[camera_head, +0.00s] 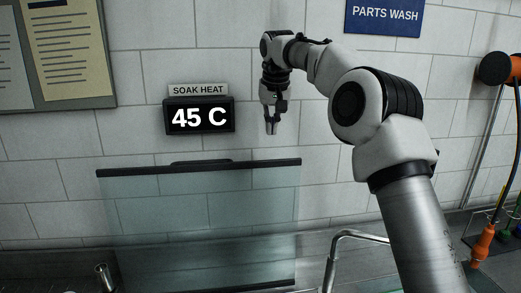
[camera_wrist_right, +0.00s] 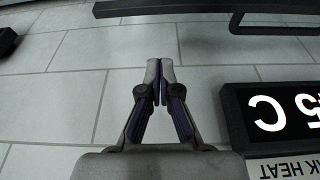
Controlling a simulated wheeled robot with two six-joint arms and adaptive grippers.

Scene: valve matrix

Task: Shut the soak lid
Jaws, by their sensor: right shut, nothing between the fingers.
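The soak lid is a clear, bluish glass panel (camera_head: 205,215) with dark bars along its top and bottom edges. It stands raised, close to upright, in front of the tiled wall. A dark handle (camera_head: 201,162) sits on its top bar. In the right wrist view the lid's top bar (camera_wrist_right: 160,9) and handle (camera_wrist_right: 275,22) cross the top of the picture. My right gripper (camera_head: 272,131) is shut and empty, pointing down above the right part of the top bar, apart from it. Its closed fingertips (camera_wrist_right: 160,64) show in the right wrist view. My left gripper is not in view.
A SOAK HEAT display (camera_head: 200,116) reading 45 C is on the wall left of my right gripper. A bent metal rail (camera_head: 350,237) rises right of the lid. A metal tap-like post (camera_head: 104,275) stands at lower left. Orange-handled hoses (camera_head: 482,243) hang at far right.

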